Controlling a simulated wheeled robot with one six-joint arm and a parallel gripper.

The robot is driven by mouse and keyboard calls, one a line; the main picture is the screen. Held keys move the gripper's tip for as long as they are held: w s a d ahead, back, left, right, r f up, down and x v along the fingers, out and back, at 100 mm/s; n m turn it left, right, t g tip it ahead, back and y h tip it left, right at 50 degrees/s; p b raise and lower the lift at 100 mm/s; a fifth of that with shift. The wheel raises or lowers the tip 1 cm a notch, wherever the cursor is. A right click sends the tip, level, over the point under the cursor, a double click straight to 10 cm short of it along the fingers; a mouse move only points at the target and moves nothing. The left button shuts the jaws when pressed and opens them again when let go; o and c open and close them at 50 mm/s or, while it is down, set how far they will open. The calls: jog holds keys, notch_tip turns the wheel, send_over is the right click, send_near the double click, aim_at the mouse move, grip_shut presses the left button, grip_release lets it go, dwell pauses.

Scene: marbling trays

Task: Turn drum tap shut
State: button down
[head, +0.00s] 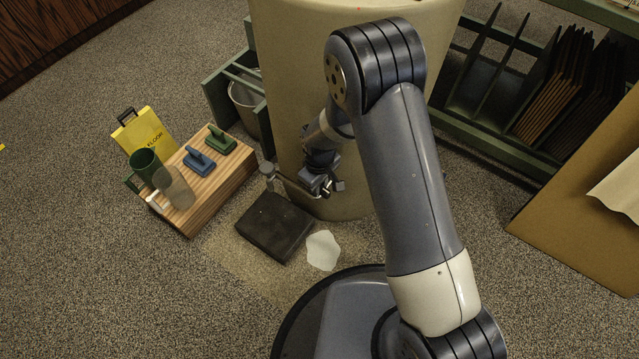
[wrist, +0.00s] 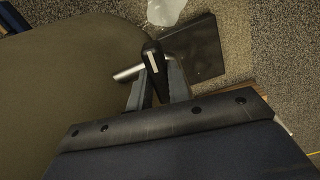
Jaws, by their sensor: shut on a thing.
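The drum (head: 290,75) is a large beige cylinder standing behind my arm. It fills the left of the wrist view (wrist: 60,90). Its metal tap (head: 270,172) sticks out low on the drum's side, above a dark block. In the wrist view a silver pipe (wrist: 128,73) leads to the tap's black lever (wrist: 152,58), which has a pale stripe. My gripper (wrist: 158,84) is shut on this lever, one finger on each side. In the head view my gripper (head: 322,186) is small beside the drum, and the lever is hard to make out.
The dark block (head: 275,227) lies on the carpet, with a white puddle-like patch (head: 322,250) beside it. A wooden box (head: 207,190) at left bears blue and green handled tools, a green mug (head: 146,168) and a clear vessel. A green rack (head: 490,70) stands at right.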

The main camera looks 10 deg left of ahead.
jog(key=shift+n, duration=0.6)
jog(key=c, duration=1.3)
grip_release()
notch_tip(320, 180, up, 11)
jog(key=p, duration=0.3)
jog(key=shift+f+p, duration=0.1)
jog(key=shift+p, duration=0.2)
